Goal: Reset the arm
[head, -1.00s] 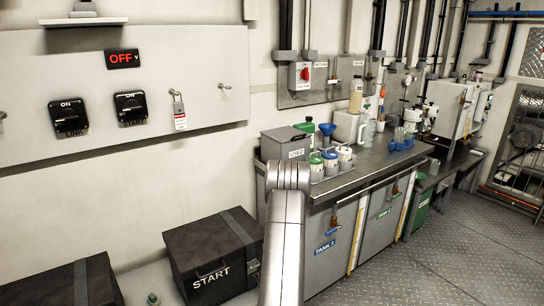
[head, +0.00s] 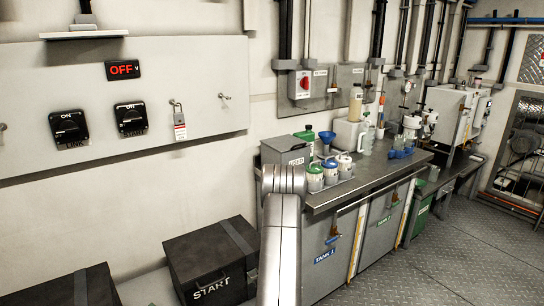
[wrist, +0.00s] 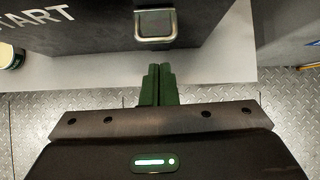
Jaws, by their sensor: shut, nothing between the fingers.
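My gripper (wrist: 156,86) shows in the wrist view with its two dark green fingers pressed together and nothing between them. It is over the floor edge in front of the black START box (wrist: 95,30), below that box's metal latch (wrist: 155,40) in the picture. In the head view my grey arm rises at the bottom middle, and the gripper itself is hidden. The START box (head: 207,262) stands by the wall left of my arm, its lid closed.
A steel bench (head: 385,172) with cups, bottles and a grey bin (head: 285,148) stands right of my arm. A second black box (head: 60,290) is at the lower left. A wall panel (head: 215,80) holds switches and a padlock (head: 178,117). Open metal floor (head: 440,262) lies at right.

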